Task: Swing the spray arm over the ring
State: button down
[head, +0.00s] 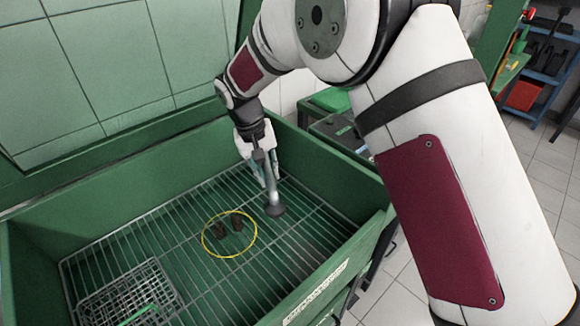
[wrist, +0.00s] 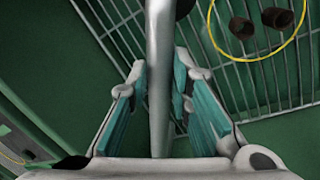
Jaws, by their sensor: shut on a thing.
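The spray arm (head: 272,192) is a grey tube with a round dark nozzle at its lower end. My gripper (head: 266,172) is shut on it, with a finger on either side of the tube. In the wrist view the tube (wrist: 159,90) runs up between the teal finger pads of my gripper (wrist: 158,78). The yellow ring (head: 256,228) lies on the wire rack, around two small brown cylindrical parts (head: 237,224). The nozzle hangs just beyond the ring's upper right edge, not over its middle. The ring also shows at the upper right of the wrist view (wrist: 214,42).
The rack (head: 180,215) lies inside a green washer tub with raised walls (head: 340,165). A wire basket (head: 125,290) with a green handle sits at the lower left. The raised green lid (head: 110,60) stands behind. Blue shelving (head: 545,75) is at the far right.

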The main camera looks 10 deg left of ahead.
jog(key=a+m+b, duration=0.1)
jog(key=a+m, duration=0.1)
jog(key=a, duration=0.3)
jog(key=s+a+m+g+b, duration=0.1)
jog(key=a+m, duration=0.2)
jog(key=a, duration=0.2)
jog(key=shift+s+a+b, duration=0.2)
jog(key=shift+s+b, duration=0.05)
jog(key=shift+b, duration=0.1)
jog(key=shift+a+r, duration=0.1)
jog(key=shift+a, duration=0.05)
jog(key=c, duration=1.4)
grip_release()
jog(key=shift+c, duration=0.2)
